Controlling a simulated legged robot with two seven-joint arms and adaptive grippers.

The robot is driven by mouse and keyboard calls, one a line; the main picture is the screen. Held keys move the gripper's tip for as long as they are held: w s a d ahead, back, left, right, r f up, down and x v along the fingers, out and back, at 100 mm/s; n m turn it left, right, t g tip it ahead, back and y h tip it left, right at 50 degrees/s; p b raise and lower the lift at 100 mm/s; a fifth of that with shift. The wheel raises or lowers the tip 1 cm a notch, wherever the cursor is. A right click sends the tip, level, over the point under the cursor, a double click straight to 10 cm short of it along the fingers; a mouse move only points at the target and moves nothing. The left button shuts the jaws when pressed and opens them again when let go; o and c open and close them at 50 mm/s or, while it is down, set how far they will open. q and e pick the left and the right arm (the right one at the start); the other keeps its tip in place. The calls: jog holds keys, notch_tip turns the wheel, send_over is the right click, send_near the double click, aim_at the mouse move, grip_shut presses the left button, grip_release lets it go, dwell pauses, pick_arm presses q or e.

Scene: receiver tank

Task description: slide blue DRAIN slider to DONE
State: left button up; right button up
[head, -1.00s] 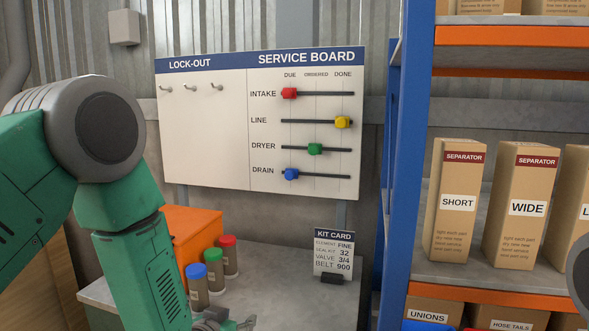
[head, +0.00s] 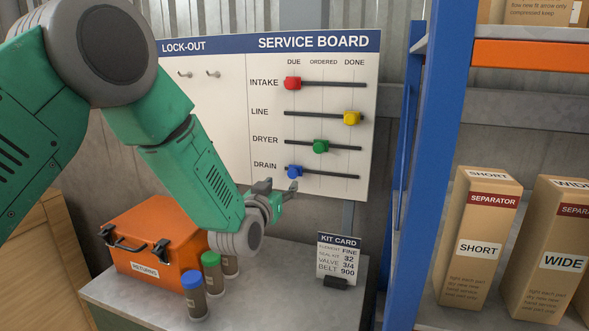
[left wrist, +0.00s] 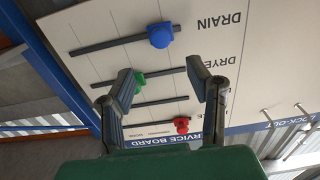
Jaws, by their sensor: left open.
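The blue DRAIN slider (head: 294,171) sits near the DUE end of the lowest track on the white service board (head: 215,125). My left gripper (head: 277,188) is open and empty, just below and left of the blue slider in the head view. In the left wrist view the board appears upside down. There the blue slider (left wrist: 160,35) lies beyond the fingertips of the open gripper (left wrist: 165,85), apart from them. The DONE column is at the right end of the tracks. My right gripper is not in view.
Red INTAKE (head: 292,83), yellow LINE (head: 352,118) and green DRYER (head: 320,146) sliders sit on tracks above. An orange box (head: 165,235), capped bottles (head: 194,295) and a kit card (head: 338,257) stand on the bench below. A blue rack post (head: 437,150) rises at right.

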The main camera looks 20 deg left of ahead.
aim_at(292, 174)
pick_arm(q)
jog(key=w, duration=0.2)
jog(key=w+p, duration=0.1)
jog(key=w, duration=0.5)
jog(key=shift+w+f, duration=0.2)
jog(key=shift+f, duration=0.05)
jog(key=shift+w+p, duration=0.35)
jog(key=shift+w, duration=0.2)
jog(key=shift+w+d, duration=0.1)
jog(key=shift+w, duration=0.2)
jog(key=shift+s, duration=0.1)
grip_shut()
